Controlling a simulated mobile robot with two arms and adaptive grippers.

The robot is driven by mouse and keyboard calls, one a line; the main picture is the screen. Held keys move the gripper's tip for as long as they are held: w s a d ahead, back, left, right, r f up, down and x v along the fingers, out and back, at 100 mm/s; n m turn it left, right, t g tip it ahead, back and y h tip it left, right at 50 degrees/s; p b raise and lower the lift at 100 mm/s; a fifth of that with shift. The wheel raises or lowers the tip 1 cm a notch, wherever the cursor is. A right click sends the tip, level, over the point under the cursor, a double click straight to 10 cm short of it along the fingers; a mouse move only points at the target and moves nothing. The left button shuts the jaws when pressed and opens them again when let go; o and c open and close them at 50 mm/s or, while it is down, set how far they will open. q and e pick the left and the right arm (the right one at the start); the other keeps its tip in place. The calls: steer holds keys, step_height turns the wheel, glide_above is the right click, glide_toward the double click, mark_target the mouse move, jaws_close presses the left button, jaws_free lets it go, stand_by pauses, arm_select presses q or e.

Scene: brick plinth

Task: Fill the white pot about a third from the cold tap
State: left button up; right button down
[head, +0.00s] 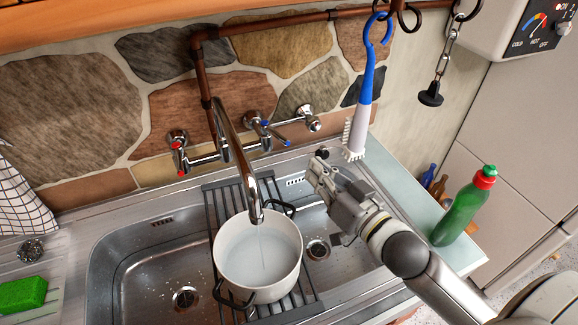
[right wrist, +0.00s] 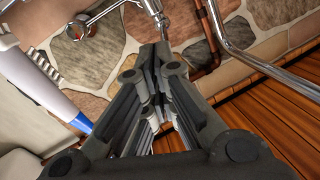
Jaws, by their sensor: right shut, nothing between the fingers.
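The white pot (head: 232,285) stands upright on a dark rack across the sink, under the spout (head: 253,200). It holds clear, pale liquid whose depth is hard to judge. A thin pale line beneath the spout looks like a water stream falling into the pot. The blue-marked cold tap (head: 265,125) is on the wall, its lever pointing right. The red-marked hot tap (head: 178,142) is to its left. My right gripper (head: 319,160) is shut and empty, in front of and right of the cold tap, apart from it. Its closed fingers show in the right wrist view (right wrist: 161,55). My left gripper is out of view.
The rack (head: 215,196) spans the steel sink (head: 120,255). A blue-and-white brush (head: 362,110) hangs from a hook beside my right gripper. A green bottle (head: 462,212) stands on the right ledge. A green sponge (head: 22,294) lies at the left.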

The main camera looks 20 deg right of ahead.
mark_target(275, 135)
steer(key=w+d+f+m+y+b, duration=0.1)
steer(key=w+d+m+y+b, duration=0.25)
steer(key=d+m+b, duration=0.75)
steer(key=w+a+m+p, duration=0.3)
steer(key=w+a+p, duration=0.4)
steer(key=a+p, duration=0.2)
steer(key=shift+w+a+r+g, duration=0.3)
steer(key=shift+w+a+r, duration=0.15)
steer(key=shift+a, duration=0.1)
steer(key=shift+y, duration=0.25)
steer(key=shift+s, duration=0.1)
